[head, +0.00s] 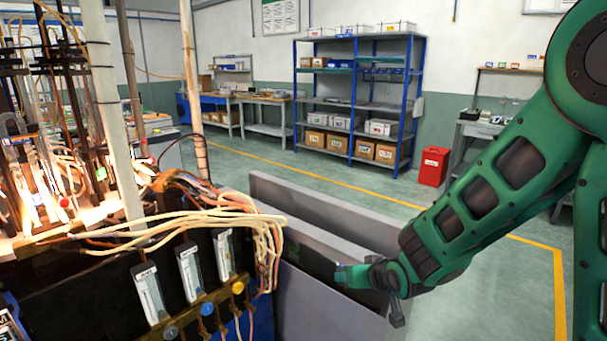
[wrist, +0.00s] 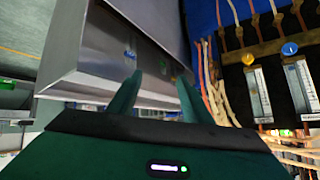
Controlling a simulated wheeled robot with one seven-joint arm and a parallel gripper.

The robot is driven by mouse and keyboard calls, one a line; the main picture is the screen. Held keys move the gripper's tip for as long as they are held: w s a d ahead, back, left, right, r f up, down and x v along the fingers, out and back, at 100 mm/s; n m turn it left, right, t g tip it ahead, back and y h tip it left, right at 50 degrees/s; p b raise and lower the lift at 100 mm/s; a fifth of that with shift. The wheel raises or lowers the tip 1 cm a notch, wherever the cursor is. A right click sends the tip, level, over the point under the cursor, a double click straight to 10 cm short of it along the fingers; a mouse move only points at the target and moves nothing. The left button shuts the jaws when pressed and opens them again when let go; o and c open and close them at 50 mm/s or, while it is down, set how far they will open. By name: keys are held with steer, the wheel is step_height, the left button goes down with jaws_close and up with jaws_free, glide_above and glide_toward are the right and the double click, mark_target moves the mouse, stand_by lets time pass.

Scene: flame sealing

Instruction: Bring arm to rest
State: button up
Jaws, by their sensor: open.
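My arm (head: 470,205) is green and reaches in from the right of the head view. Its far end is low, beside the grey metal box. My gripper (wrist: 157,92) shows in the wrist view with its two green fingers apart and nothing between them. In the head view the gripper (head: 352,275) is small and partly hidden by the wrist, in front of the box's wall. The grey metal box (head: 330,215) lies ahead of the fingers; it also shows in the wrist view (wrist: 90,55). I cannot tell whether the fingers touch it.
The sealing machine (head: 205,250) with glowing flames (head: 45,200), loose hoses and several flow meters (head: 190,272) stands at the left. A blue shelf (head: 355,100) with boxes and a red bin (head: 433,166) are at the back. The floor (head: 510,280) at the right is clear.

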steer(key=s+d+r+m+g+h, duration=0.1)
steer(key=s+d+r+g+h, duration=0.1)
steer(key=s+d+r, duration=0.45)
steer(key=s+d+r+g+h, duration=0.1)
steer(key=s+d+r+g, duration=0.25)
steer(key=s+d, duration=0.65)
steer(key=s+d+m+g, duration=0.2)
steer(key=s+d, duration=0.3)
steer(key=s, duration=0.3)
steer(key=s+d+f+m+g, duration=0.1)
steer(key=s+d+m, duration=0.3)
steer(key=s, duration=0.5)
steer(key=d+g, duration=0.1)
steer(key=d, duration=0.1)
steer(key=shift+s+d+f+m, duration=0.15)
steer(key=shift+s+d+m, duration=0.1)
steer(key=shift+d+m, duration=0.05)
